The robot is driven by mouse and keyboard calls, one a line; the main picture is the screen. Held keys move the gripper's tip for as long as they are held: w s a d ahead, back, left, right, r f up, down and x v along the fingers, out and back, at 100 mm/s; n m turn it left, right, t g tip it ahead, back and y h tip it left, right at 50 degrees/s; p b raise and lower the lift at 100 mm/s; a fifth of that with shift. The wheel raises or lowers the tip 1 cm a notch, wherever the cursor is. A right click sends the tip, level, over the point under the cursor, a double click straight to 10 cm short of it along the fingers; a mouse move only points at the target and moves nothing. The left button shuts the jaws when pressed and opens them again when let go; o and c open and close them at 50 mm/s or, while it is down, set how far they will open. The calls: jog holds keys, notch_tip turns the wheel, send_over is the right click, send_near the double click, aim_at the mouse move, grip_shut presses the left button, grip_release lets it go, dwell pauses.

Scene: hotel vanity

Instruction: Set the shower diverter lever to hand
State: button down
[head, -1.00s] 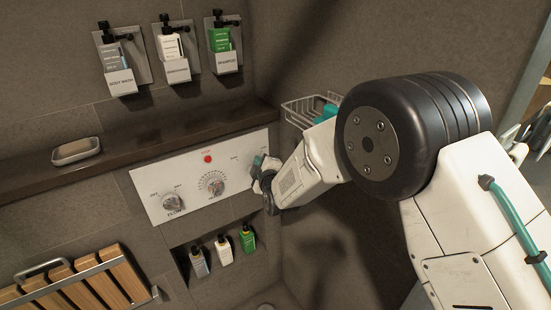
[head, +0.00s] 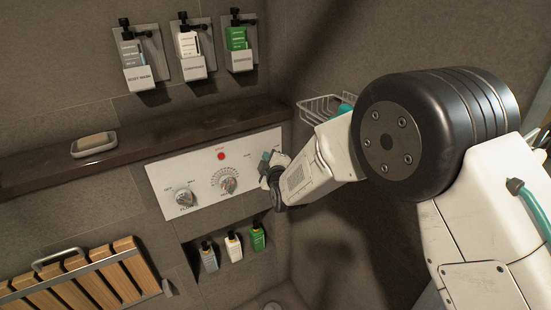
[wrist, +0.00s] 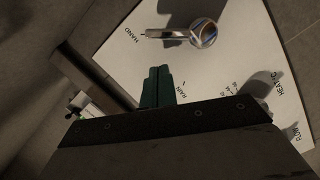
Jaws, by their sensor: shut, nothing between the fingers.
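The diverter lever (wrist: 170,33) is a chrome bar with a round end on the white control panel (wrist: 240,75) in the wrist view. Its bar points left, toward the side with the HAND label (wrist: 124,36). The RAIN label (wrist: 182,89) is nearer my fingers. My gripper (wrist: 157,72) has teal fingers, closed together and empty. In the wrist view their tips are below the lever, with a visible gap in the picture. In the head view my gripper (head: 266,158) is at the panel's right end and hides the lever.
The panel also carries a red button (head: 221,156), a middle dial (head: 228,184) and a left knob (head: 184,198). A dark ledge (head: 180,137) runs above it with a soap dish (head: 94,146). A wire basket (head: 325,108) is close behind my arm. Small bottles (head: 233,246) stand in a niche below.

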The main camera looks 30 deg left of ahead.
jog(key=shift+s+a+r, duration=0.35)
jog(key=shift+s+r, duration=0.35)
jog(key=shift+r, duration=0.15)
jog(key=v, duration=1)
jog(key=shift+w+d, duration=0.2)
